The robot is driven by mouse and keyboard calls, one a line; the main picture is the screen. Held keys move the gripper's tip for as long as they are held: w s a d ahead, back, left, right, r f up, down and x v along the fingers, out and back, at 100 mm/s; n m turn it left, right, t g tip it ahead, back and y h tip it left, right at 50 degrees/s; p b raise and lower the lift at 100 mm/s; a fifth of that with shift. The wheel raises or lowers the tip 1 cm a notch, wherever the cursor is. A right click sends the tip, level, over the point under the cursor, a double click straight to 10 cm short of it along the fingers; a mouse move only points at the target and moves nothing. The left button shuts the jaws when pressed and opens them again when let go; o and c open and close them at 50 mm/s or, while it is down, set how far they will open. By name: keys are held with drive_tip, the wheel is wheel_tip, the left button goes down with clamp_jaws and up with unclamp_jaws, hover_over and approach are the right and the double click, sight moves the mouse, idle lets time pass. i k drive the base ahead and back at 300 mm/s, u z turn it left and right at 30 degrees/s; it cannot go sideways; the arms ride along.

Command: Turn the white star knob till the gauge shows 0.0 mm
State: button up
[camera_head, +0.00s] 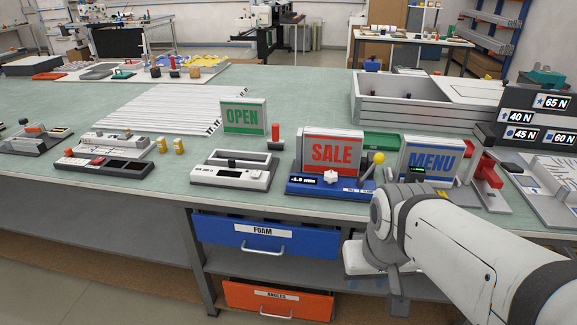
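The white star knob (331,177) sits on the front of a blue fixture (345,191) near the table's front edge. The small dark gauge (303,180) is just left of the knob and seems to read -1.5 mm. A red and white SALE sign (333,152) stands upright in the fixture behind the knob. A lever with a yellow ball (378,158) rises at its right. My arm comes in from the lower right, and its end, with my gripper (398,285), is right of and below the knob, apart from it. The fingers cannot be made out clearly.
A MENU sign (430,160) and a red clamp (485,172) stand right of the fixture. A grey fixture (232,173) and an OPEN sign (243,117) are to the left. A grey bin (400,105) is behind. Blue (265,234) and orange (278,299) drawers hang below the tabletop.

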sight(331, 176)
drive_tip(key=u, duration=0.6)
drive_tip(key=i, duration=1.1)
drive_tip(key=z, duration=0.35)
drive_tip(key=k, duration=0.95)
drive_tip(key=z, duration=0.15)
drive_tip(key=i, duration=0.9)
drive_tip(key=u, duration=0.05)
